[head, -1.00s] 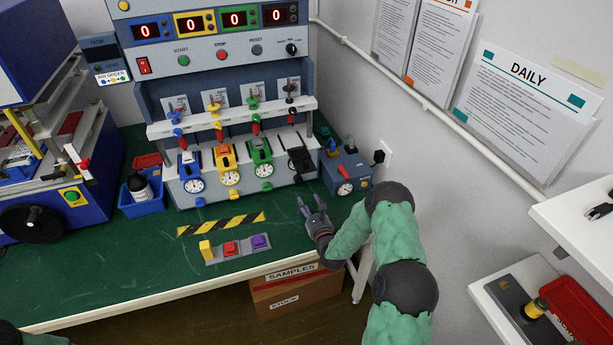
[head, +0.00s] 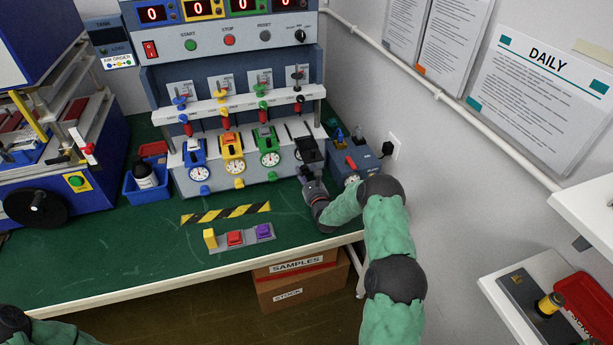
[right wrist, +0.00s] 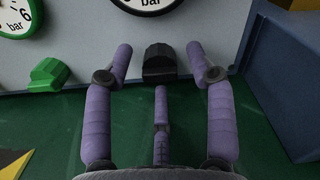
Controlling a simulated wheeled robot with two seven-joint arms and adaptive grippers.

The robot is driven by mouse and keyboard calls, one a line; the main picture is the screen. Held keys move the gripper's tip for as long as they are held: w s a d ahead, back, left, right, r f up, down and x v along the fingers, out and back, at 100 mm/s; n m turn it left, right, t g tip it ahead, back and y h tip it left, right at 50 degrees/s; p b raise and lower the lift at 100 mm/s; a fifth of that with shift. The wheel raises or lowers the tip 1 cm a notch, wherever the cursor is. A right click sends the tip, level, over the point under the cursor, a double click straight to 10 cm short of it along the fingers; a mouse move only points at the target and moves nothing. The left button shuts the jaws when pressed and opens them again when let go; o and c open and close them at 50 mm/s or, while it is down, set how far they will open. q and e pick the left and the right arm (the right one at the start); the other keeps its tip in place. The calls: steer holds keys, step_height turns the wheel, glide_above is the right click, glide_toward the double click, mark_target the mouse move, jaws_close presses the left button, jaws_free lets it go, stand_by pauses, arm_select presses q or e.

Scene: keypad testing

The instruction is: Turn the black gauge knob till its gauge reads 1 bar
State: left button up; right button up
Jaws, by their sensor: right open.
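The black gauge knob (right wrist: 160,63) sits low on the grey panel in the right wrist view, below its gauge (right wrist: 150,4). Only the bottom edge of that gauge shows, with "bar" on it, so its reading is cut off. My right gripper (right wrist: 160,72) is open, with one purple finger left of the knob, one right of it and a third below. Gaps show between the side fingers and the knob. In the head view my right gripper (head: 312,183) is at the black station (head: 308,150) and hides the knob. My left gripper is out of view.
A green knob (right wrist: 48,74) and its gauge (right wrist: 16,14) are to the left. A blue-grey box (head: 355,160) stands close on the right. A button strip (head: 236,238) and striped tape (head: 225,213) lie on the green bench in front.

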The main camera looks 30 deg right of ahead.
steer(key=shift+c, duration=0.3)
jaws_close()
steer(key=shift+n, duration=0.3)
steer(key=shift+f+n+b, duration=0.1)
steer(key=shift+n+b, duration=0.7)
steer(key=shift+b, duration=0.15)
steer(key=n+b, duration=0.2)
steer(key=n, duration=0.1)
steer(key=shift+n, duration=0.3)
steer(key=n+b, duration=0.2)
steer(key=n, duration=0.2)
steer(key=shift+b, duration=0.3)
steer(key=shift+n+b, duration=0.45)
steer(key=shift+n, duration=0.45)
